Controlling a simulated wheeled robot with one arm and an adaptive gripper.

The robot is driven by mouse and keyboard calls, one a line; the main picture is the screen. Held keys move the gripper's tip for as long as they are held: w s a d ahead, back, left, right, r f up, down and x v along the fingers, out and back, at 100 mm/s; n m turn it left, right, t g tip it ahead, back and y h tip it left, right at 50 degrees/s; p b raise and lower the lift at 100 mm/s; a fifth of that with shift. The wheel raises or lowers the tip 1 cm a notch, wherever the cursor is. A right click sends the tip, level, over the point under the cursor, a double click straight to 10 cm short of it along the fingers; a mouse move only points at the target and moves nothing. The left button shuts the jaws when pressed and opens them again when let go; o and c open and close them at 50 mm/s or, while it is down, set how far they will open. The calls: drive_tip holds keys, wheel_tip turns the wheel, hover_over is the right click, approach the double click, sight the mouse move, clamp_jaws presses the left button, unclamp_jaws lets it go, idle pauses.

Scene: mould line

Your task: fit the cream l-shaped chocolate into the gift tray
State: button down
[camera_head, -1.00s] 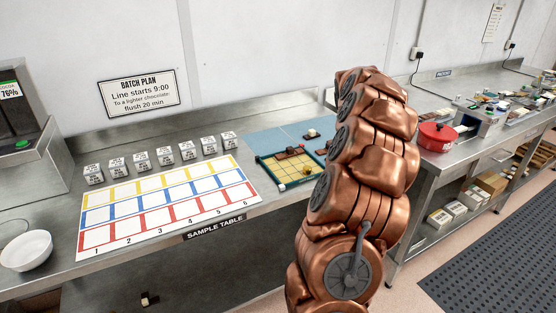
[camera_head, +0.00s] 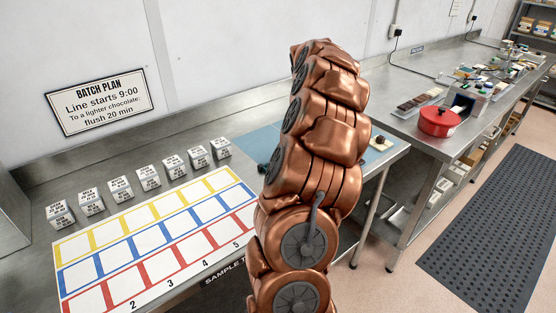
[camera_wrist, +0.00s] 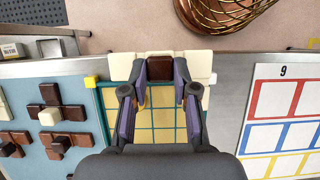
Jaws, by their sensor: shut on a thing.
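The cream chocolate (camera_wrist: 200,62) shows in the wrist view at the far edge of the gift tray, with a brown block (camera_wrist: 160,68) at its middle between my fingertips. My gripper (camera_wrist: 160,85) is shut on this brown block, which looks like a knob on the cream piece. The fingers hide part of the piece, so its full L shape cannot be told. The gift tray (camera_wrist: 153,122) has a yellow floor with teal grid lines and lies below my fingers. Whether the piece touches the tray is unclear. In the head view my arm hides the tray and gripper.
Brown chocolates (camera_wrist: 66,116) with knobs lie on the blue mat (camera_wrist: 85,72) left of the tray. A sample chart (camera_wrist: 284,85) lies at right. A red pot (camera_head: 438,122) stands on the far bench.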

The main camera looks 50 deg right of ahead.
drive_tip(key=w+d+p, duration=0.1)
drive_tip(key=w, duration=0.3)
drive_tip(key=w+d+f+p, duration=0.1)
drive_tip(key=w+p, duration=0.1)
drive_tip(key=w, duration=0.3)
drive_tip(key=w+d+p, duration=0.2)
drive_tip(key=w, duration=0.3)
drive_tip(key=shift+w+f, duration=0.15)
drive_tip(key=shift+w, duration=0.05)
drive_tip(key=shift+w+f+p, duration=0.15)
drive_tip(key=shift+w+p, duration=0.2)
drive_tip(key=shift+p, duration=0.05)
drive_tip(key=shift+f+p, duration=0.85)
drive_tip(key=shift+f, duration=0.85)
drive_tip(key=shift+f, duration=0.1)
drive_tip(key=c, duration=0.9)
unclamp_jaws()
